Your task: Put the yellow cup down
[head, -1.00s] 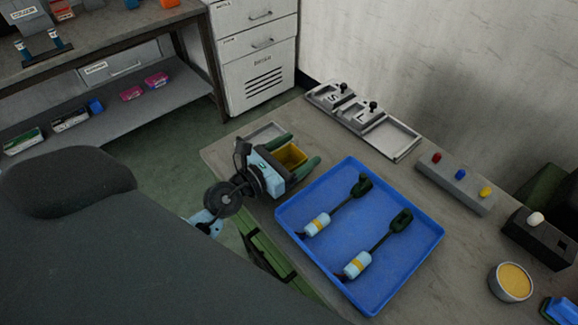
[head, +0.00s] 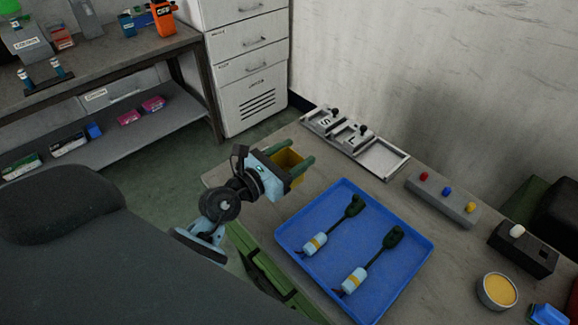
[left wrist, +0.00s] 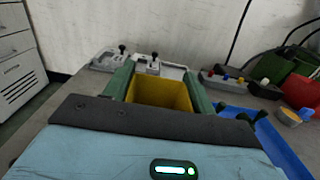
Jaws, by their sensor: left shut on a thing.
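The yellow cup (head: 288,163) is held between the green fingers of my left gripper (head: 302,160), over the far left part of the grey table. In the left wrist view the square, open-topped yellow cup (left wrist: 160,95) fills the space between both fingers. My left gripper hides part of the cup in the head view. I cannot tell whether the cup's base touches the table. My right gripper is not in view.
A blue tray (head: 340,218) with two cable-like parts lies in front. Metal plates marked S and L (head: 345,134) and an empty shallow tray (head: 382,158) stand behind. A button bar (head: 443,198), a black box (head: 523,248) and a round yellow-filled bowl (head: 497,291) are to the right.

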